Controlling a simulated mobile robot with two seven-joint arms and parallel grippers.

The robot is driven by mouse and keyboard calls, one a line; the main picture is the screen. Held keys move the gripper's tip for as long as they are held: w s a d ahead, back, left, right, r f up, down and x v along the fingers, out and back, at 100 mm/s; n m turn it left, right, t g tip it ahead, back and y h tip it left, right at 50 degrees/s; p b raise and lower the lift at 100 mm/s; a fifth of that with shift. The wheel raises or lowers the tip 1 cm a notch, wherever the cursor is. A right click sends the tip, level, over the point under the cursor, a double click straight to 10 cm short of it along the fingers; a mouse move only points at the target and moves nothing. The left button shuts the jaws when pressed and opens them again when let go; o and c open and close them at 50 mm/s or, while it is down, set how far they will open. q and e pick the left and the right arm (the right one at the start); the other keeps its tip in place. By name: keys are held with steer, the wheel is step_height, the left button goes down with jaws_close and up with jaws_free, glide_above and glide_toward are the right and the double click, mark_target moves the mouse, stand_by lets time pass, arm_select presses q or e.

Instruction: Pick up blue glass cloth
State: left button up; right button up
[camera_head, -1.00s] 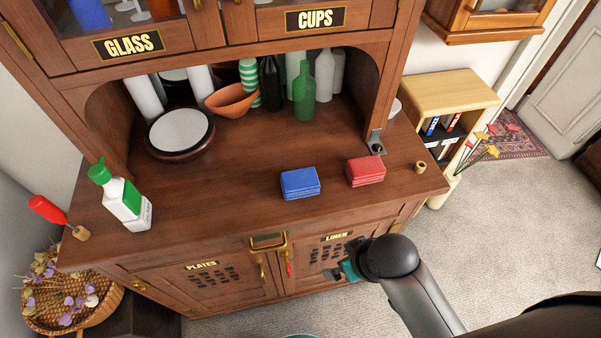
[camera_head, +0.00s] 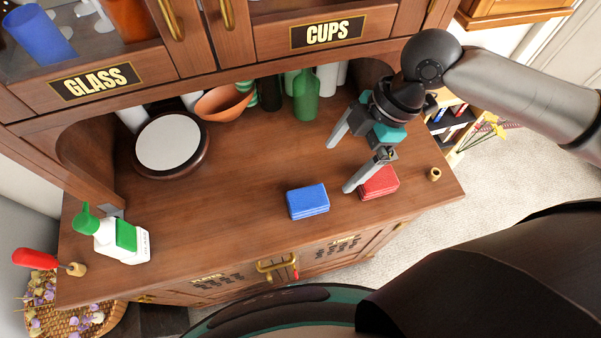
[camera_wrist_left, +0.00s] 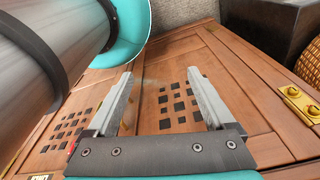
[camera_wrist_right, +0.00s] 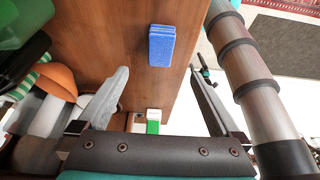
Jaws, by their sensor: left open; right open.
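The blue glass cloth (camera_head: 307,201) is a folded stack lying on the wooden counter near its front edge. It also shows in the right wrist view (camera_wrist_right: 161,46), ahead of and between the fingers. My right gripper (camera_head: 346,164) is open and empty above the counter, up and to the right of the blue cloth and apart from it. One of its fingers overlaps the red cloth (camera_head: 379,183) in the head view. My left gripper (camera_wrist_left: 164,92) is open and empty in front of the cabinet doors in the left wrist view. It is not in the head view.
The counter's middle is clear.

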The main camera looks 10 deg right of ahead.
glide_toward(309, 198)
steer(key=shift+s+d+f, duration=0.1)
steer(key=shift+s+f, duration=0.05)
steer(key=shift+f, duration=0.4)
steer(key=x, duration=0.4)
steer(key=shift+b, duration=0.3)
steer(key=shift+a+f, duration=0.2)
steer(key=shift+f, duration=0.15)
steer(key=x, duration=0.4)
steer(key=shift+a+f, duration=0.1)
steer(key=shift+a, duration=0.2)
steer(key=shift+a+f, duration=0.1)
steer(key=shift+f, duration=0.15)
arm_select(q)
steer(key=s, duration=0.3)
steer(key=shift+s+f+g, duration=0.3)
steer(key=shift+s+f, duration=0.05)
steer(key=shift+f, duration=0.05)
arm_select(e)
steer(key=shift+c, duration=0.2)
